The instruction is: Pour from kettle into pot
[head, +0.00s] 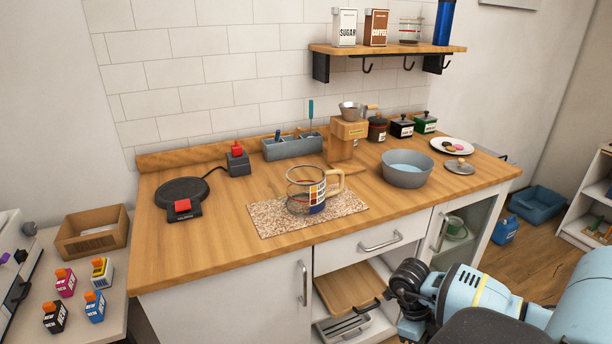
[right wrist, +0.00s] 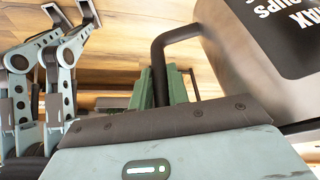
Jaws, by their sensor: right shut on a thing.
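The kettle (right wrist: 225,60) shows in part in the right wrist view: a grey body with a black panel, white lettering and a black handle (right wrist: 160,55). My right gripper (right wrist: 163,92) is shut on that handle with greenish fingers. The kettle's spout and most of its body are out of view. A clear pot (head: 305,180) with coloured squares and a wooden handle stands upright on a speckled mat (head: 265,217). What it holds is unclear. My left gripper (right wrist: 72,20) appears at the left of the right wrist view, its fingers apart and empty.
A black round base with a red switch (head: 183,192) stands empty at the counter's left. A grey bowl of water (head: 407,178) stands right of the pot. A wooden grinder (head: 346,138) and grey caddy (head: 292,148) stand behind. The counter's front left is clear.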

